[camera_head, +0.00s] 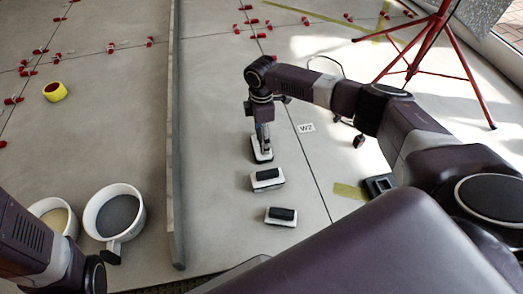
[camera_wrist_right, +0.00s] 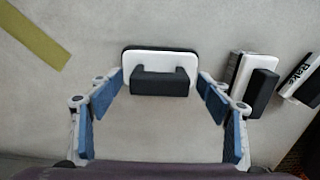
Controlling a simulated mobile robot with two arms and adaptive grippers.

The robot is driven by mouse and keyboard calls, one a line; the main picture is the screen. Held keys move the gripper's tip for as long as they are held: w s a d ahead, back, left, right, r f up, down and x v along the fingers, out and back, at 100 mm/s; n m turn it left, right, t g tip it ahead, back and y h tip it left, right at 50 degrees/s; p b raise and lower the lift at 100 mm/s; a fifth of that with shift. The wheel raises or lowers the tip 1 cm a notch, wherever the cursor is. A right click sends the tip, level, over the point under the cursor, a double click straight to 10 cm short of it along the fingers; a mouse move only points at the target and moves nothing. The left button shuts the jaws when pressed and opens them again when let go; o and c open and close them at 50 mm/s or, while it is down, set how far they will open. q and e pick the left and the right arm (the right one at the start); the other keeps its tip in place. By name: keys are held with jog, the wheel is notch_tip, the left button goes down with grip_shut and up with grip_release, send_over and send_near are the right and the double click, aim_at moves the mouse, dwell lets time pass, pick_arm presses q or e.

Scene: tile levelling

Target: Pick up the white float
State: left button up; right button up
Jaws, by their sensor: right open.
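A white float with a black handle (camera_wrist_right: 160,60) lies on the floor tiles in front of my right gripper (camera_wrist_right: 160,92) in the right wrist view. The blue-padded fingers are open, one on each side of its handle, without visibly closing on it. In the head view my right gripper (camera_head: 263,138) points down at this float (camera_head: 262,157), the farthest of three similar pieces in a row, and partly hides it. My left arm shows at the lower left, but its gripper is out of view.
Two similar white pieces with black handles, a middle one (camera_head: 267,180) and a near one (camera_head: 281,216), lie closer to me. A long grey bar (camera_head: 175,120) runs left of them. Two buckets (camera_head: 118,212) (camera_head: 55,213), yellow tape (camera_head: 55,91) and a red tripod (camera_head: 440,40) stand around.

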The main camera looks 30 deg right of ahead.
jog(key=shift+f+b, duration=0.3)
jog(key=shift+f, duration=0.55)
jog(key=shift+r, duration=0.1)
jog(key=shift+c, duration=0.6)
jog(key=c, duration=1.3)
jog(key=shift+r, duration=0.15)
